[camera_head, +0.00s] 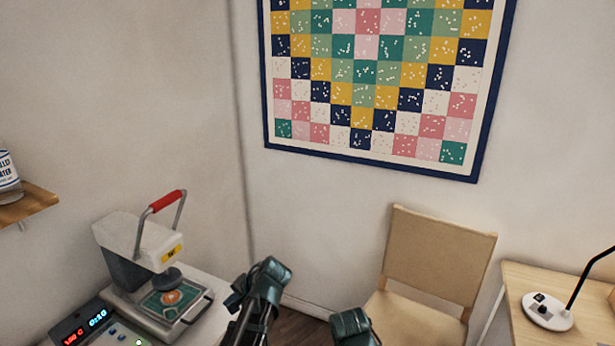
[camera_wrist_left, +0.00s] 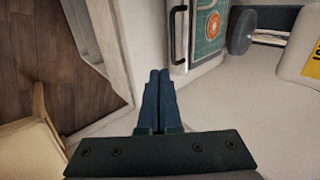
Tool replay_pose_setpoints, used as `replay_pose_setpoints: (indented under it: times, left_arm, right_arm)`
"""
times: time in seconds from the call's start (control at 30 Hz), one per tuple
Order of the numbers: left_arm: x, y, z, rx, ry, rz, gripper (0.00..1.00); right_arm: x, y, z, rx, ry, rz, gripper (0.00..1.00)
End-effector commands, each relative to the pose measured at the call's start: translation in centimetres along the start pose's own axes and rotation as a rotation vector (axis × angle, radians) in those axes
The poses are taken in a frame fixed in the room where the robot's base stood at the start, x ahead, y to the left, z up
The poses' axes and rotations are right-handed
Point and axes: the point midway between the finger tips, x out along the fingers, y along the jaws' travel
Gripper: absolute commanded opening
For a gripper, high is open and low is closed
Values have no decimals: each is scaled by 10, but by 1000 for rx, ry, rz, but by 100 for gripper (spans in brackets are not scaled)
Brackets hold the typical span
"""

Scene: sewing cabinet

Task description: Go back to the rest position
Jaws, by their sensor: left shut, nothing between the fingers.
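My left gripper shows in the left wrist view (camera_wrist_left: 159,75), its two dark fingers shut together with nothing between them. In the head view my left arm's dark end (camera_head: 260,285) is at the bottom centre, to the right of the heat press (camera_head: 140,245). A second dark part of mine (camera_head: 352,325), likely of the right arm, shows at the bottom edge; its fingers cannot be made out.
The press has a red handle (camera_head: 167,202) and a green patch (camera_head: 170,299) on its plate. A control box (camera_head: 90,325) with lit digits stands in front. A chair (camera_head: 440,258) and a desk (camera_head: 525,280) with a lamp (camera_head: 548,312) stand right. A quilt (camera_head: 366,72) hangs behind.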

Motion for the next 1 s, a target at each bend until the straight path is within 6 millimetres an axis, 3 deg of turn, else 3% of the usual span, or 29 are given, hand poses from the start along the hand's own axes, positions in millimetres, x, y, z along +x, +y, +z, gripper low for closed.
replay_pose_setpoints:
  times: [0.03,0.2,0.3,0.4,0.6,1.0]
  left_arm:
    - [-13,26,11,-4,7,58,0]
    - [-60,120,45,-16,-3,304,0]
    - [-87,165,67,-8,-23,431,0]
    - [-109,197,86,4,-45,530,0]
    - [-132,227,105,22,-74,628,0]
    - [-134,229,106,22,-77,635,0]
  right_arm:
    - [0,0,0,0,0,0,50]
    - [0,0,0,0,0,0,50]
    - [0,0,0,0,0,0,50]
    - [0,0,0,0,0,0,50]
    - [0,0,0,0,0,0,50]
    - [0,0,0,0,0,0,50]
